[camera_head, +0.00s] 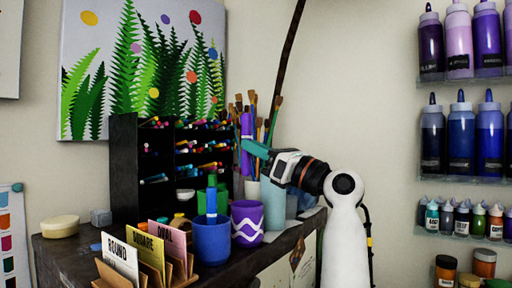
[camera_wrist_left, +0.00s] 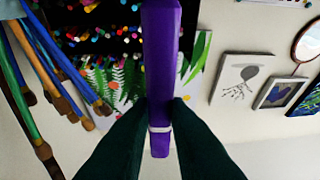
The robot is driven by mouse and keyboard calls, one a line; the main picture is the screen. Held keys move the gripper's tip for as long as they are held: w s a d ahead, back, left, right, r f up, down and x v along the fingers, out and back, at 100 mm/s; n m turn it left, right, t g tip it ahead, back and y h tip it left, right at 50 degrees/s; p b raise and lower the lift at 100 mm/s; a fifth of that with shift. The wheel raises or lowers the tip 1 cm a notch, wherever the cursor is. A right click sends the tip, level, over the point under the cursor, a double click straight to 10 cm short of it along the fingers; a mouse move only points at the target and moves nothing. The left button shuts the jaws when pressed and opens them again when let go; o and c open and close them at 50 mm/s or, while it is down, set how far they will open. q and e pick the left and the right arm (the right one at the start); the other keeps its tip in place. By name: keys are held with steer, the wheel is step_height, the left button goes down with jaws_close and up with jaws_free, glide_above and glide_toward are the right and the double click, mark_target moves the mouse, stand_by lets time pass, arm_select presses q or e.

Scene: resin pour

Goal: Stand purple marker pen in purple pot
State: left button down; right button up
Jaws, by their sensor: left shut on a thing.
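The purple marker pen (camera_head: 246,138) is upright in the head view, in front of the dark shelf's right side. My left gripper (camera_head: 250,148) is shut on it. In the left wrist view the purple marker pen (camera_wrist_left: 160,60) runs up the middle between the dark fingertips of my left gripper (camera_wrist_left: 160,115). The purple pot (camera_head: 247,222), with a white zigzag band, stands on the dark table below the pen, clearly apart from it. I see no pen sticking out of the pot. My right gripper is not in view.
A blue pot (camera_head: 211,241) with a blue marker (camera_head: 211,200) stands left of the purple pot. A green pot (camera_head: 222,187) is behind. Paintbrushes (camera_head: 272,115) rise close to my gripper. A dark marker shelf (camera_head: 125,170) and card holder (camera_head: 150,268) stand to the left.

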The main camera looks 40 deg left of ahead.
mark_target(250, 173)
arm_select(q)
steer(key=shift+f+b, duration=1)
steer(key=shift+f, duration=0.6)
step_height(250, 173, down, 3)
steer(key=shift+r+b, duration=0.2)
steer(key=shift+b, duration=0.8)
steer(key=shift+f+b, duration=1.85)
steer(key=shift+f, duration=0.65)
steer(key=c, duration=1.3)
jaws_free()
steer(key=shift+s, duration=0.1)
steer(key=shift+c, duration=0.2)
steer(key=shift+o, duration=0.2)
steer(key=shift+d, duration=0.1)
